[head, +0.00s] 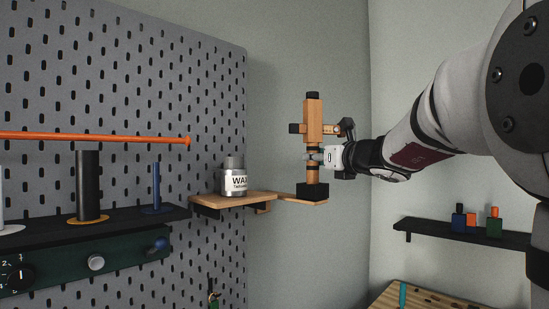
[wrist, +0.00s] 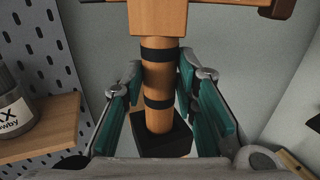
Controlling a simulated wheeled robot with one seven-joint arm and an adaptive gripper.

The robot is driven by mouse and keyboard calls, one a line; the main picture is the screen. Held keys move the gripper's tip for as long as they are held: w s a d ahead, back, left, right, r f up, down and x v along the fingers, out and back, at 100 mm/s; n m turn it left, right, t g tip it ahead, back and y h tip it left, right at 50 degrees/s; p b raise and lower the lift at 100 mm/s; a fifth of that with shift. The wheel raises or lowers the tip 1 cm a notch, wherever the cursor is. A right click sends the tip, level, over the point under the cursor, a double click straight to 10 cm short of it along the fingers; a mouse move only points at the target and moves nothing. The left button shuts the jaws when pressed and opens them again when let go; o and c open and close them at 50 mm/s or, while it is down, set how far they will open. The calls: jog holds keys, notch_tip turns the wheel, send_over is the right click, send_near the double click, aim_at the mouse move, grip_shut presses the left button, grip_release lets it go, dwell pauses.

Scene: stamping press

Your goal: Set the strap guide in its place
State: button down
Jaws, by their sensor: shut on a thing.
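The strap guide, which I take to be the wooden tool (head: 313,112) with a crossbar and a black-banded round handle, stands upright in the head view. My gripper (head: 316,157) is shut on its handle from the right. In the wrist view the handle (wrist: 160,75) is between the teal finger pads of my gripper (wrist: 159,85). The handle's lower end meets a black block (head: 313,191), also in the wrist view (wrist: 176,139), on the end of a thin wooden arm. I cannot tell whether the end is inside the block or just above it.
A wooden shelf (head: 232,199) with a wax tin (head: 234,183) stands close left of the block. A grey pegboard (head: 200,100) is behind it, with an orange rod (head: 95,138) in front. A dark shelf with small bottles (head: 493,227) is at right.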

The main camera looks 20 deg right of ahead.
jog(key=shift+f+b, duration=1.15)
jog(key=shift+f, duration=0.25)
jog(key=c, duration=1.2)
grip_release()
jog(key=s, duration=1.2)
jog(key=shift+a, duration=0.2)
